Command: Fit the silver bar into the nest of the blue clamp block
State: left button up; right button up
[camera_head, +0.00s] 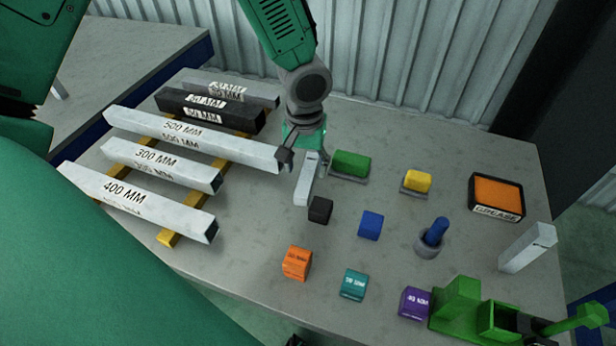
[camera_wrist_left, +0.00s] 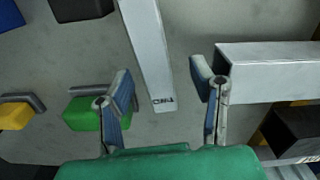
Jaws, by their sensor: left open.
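A short silver bar (camera_head: 305,181) lies on the grey table, left of the green block; it also shows in the left wrist view (camera_wrist_left: 150,45), with small lettering on its near end. My left gripper (camera_head: 301,158) is open over the end of this bar. In the left wrist view, my left gripper's fingers (camera_wrist_left: 160,78) stand apart on either side of the bar, with gaps to it. A plain blue block (camera_head: 370,225) sits on the table to the right of a black block; I cannot make out a nest in it. My right gripper is not in view.
Long labelled bars (camera_head: 190,138) lie on yellow rails at left, one ending close to my left gripper. Green (camera_head: 351,163), yellow (camera_head: 417,181), black (camera_head: 320,210) and orange (camera_head: 297,263) blocks stand around. A green vise (camera_head: 470,312) stands at front right, another silver bar (camera_head: 528,248) behind it.

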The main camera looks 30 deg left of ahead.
aim_at(311, 175)
pick_arm(q)
jog(key=f, duration=0.1)
jog(key=a+f, duration=0.1)
jog(key=shift+f, duration=0.4)
jog(key=shift+d+f, duration=0.15)
jog(key=shift+d, duration=0.1)
jog(key=shift+d+r, duration=0.2)
jog(key=shift+d, duration=0.85)
jog(key=c, duration=0.3)
jog(key=shift+d, duration=0.1)
jog(key=c, duration=0.7)
grip_shut()
jog(key=shift+s+a, duration=0.15)
jog(key=shift+a, duration=0.8)
jog(key=shift+r, duration=0.25)
jog(key=r, duration=0.5)
jog(key=d+r+p, duration=0.1)
jog(key=r, duration=0.2)
jog(key=shift+d, duration=0.1)
jog(key=s+d+f+m, duration=0.1)
jog(key=s+d+m, duration=0.1)
jog(key=s+m, duration=0.1)
jog(key=s+d+f+m, duration=0.1)
jog(key=shift+s+f, duration=0.2)
jog(key=shift+f, duration=0.1)
jog(key=shift+d, duration=0.1)
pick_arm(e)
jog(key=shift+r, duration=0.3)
